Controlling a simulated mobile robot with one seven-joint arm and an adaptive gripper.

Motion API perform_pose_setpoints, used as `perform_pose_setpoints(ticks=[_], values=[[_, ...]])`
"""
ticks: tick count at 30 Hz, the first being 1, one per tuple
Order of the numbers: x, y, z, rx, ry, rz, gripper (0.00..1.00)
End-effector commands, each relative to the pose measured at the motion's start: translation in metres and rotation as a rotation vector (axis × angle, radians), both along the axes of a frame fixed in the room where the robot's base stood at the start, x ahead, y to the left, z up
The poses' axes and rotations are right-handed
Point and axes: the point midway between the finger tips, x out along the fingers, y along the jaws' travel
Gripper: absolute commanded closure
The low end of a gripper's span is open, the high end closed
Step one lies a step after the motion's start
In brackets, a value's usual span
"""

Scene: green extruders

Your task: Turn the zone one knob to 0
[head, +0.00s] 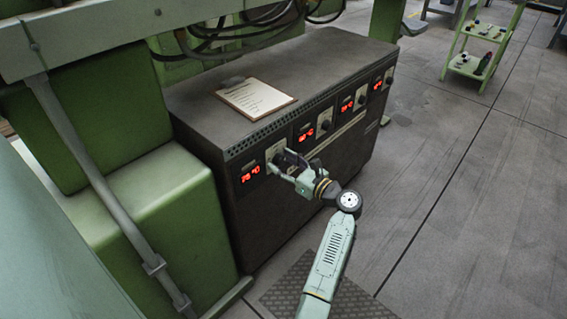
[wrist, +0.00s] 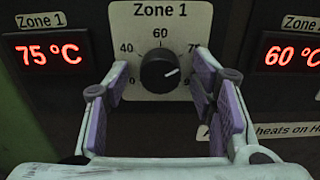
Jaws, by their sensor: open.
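The zone one knob (wrist: 160,71) is round and black on a pale dial plate (wrist: 190,22) labelled "Zone 1". Its white pointer mark points right and slightly up, near the 75 mark. The zone 1 display (wrist: 48,54) reads 75 °C in red; it also shows in the head view (head: 250,173). My gripper (wrist: 160,95) is open in front of the knob, with one purple-padded finger on each side of it. I cannot tell whether either finger touches the knob. In the head view my gripper (head: 277,165) is at the nearest dial and hides its knob.
The zone 2 display (wrist: 291,57) reads 60 °C to the right. More displays and knobs (head: 324,124) run along the dark cabinet (head: 290,215). A clipboard (head: 254,97) lies on top. A green machine (head: 150,215) stands close on the left.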

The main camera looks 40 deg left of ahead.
Motion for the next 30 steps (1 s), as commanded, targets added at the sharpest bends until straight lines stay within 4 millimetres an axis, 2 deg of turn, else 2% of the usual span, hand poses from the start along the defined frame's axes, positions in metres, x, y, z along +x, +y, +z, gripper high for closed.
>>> perform_pose_setpoints(ticks=[5,26,30], values=[[0.0002,-0.0001,0.0000,0.000,0.000,0.000,0.49],[0.0001,-0.0004,0.0001,0.000,0.000,0.000,0.96],[0.0000,-0.0004,0.0000,0.000,-0.003,0.000,0.97]])
